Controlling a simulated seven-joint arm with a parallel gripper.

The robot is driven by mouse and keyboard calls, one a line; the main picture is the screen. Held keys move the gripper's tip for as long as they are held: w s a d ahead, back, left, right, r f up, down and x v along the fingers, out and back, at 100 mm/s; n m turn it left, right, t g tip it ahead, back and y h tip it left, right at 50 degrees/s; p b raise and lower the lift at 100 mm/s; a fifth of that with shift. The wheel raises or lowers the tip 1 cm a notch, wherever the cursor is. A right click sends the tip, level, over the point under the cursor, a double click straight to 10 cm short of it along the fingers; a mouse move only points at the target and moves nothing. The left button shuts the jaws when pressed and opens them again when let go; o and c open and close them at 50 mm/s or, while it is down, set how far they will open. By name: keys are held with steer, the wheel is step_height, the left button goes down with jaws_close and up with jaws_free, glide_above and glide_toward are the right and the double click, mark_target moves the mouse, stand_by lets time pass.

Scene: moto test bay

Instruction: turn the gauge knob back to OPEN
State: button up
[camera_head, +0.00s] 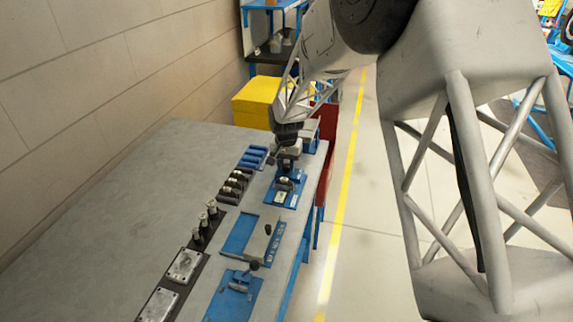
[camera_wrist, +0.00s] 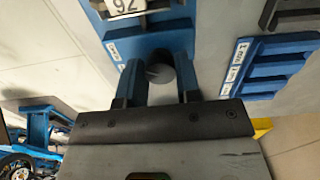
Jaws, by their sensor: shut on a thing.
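The gauge unit has a blue base (camera_head: 297,200), on the bench below my gripper (camera_head: 289,158) in the head view. In the wrist view its blue plate (camera_wrist: 150,42) carries a white display (camera_wrist: 125,7) reading 92, at the top edge. Small white labels (camera_wrist: 113,49) run along the plate's left edge; I cannot read them. A dark round knob (camera_wrist: 159,72) sits between the two blue fingers of my gripper (camera_wrist: 162,85), which is shut on it. In the head view the knob is hidden by the gripper or too small to tell, and its exact setting cannot be told.
A blue slotted rack (camera_wrist: 268,68) lies right of the plate in the wrist view. In the head view, two blue lever fixtures (camera_head: 238,240) stand nearer, with dark trays of parts (camera_head: 232,187) to the left. A yellow box (camera_head: 258,97) is behind. The bench's left side is bare.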

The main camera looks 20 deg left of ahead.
mark_target(286, 166)
steer(key=shift+m, duration=1)
steer(key=o, duration=0.9)
steer(key=shift+a+r, duration=0.1)
steer(key=shift+r, duration=3.85)
